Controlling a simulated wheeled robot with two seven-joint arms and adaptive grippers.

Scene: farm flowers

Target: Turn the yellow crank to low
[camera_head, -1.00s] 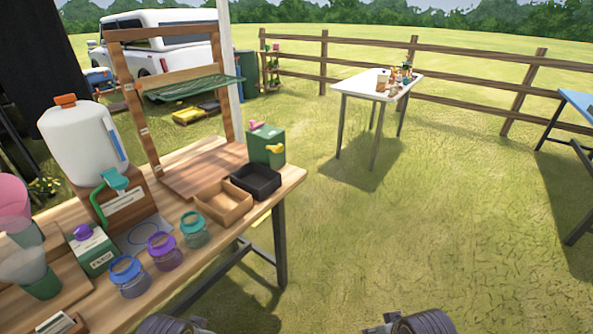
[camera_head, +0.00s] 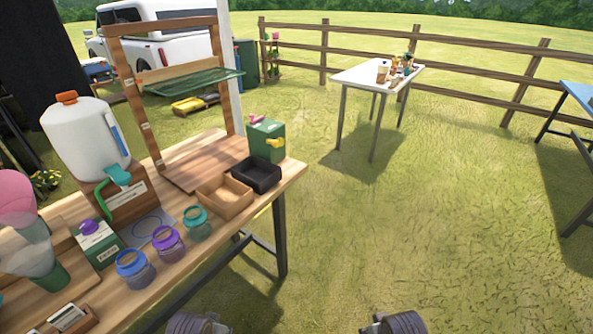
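The yellow crank (camera_head: 275,143) sticks out from the front side of a green box (camera_head: 262,150) at the right end of the wooden workbench. It is small, and its exact setting cannot be read from here. A pink part (camera_head: 257,119) sits on top of the same box. Neither of my grippers shows its fingers; only dark rounded parts of my two arms show at the bottom edge, well away from the crank. Nothing touches the crank.
The workbench (camera_head: 165,265) holds a black tray (camera_head: 257,178), a wooden tray (camera_head: 224,196), several jars and a white jug (camera_head: 87,140). A wooden frame (camera_head: 165,32) stands behind. A white table (camera_head: 350,76) stands farther off.

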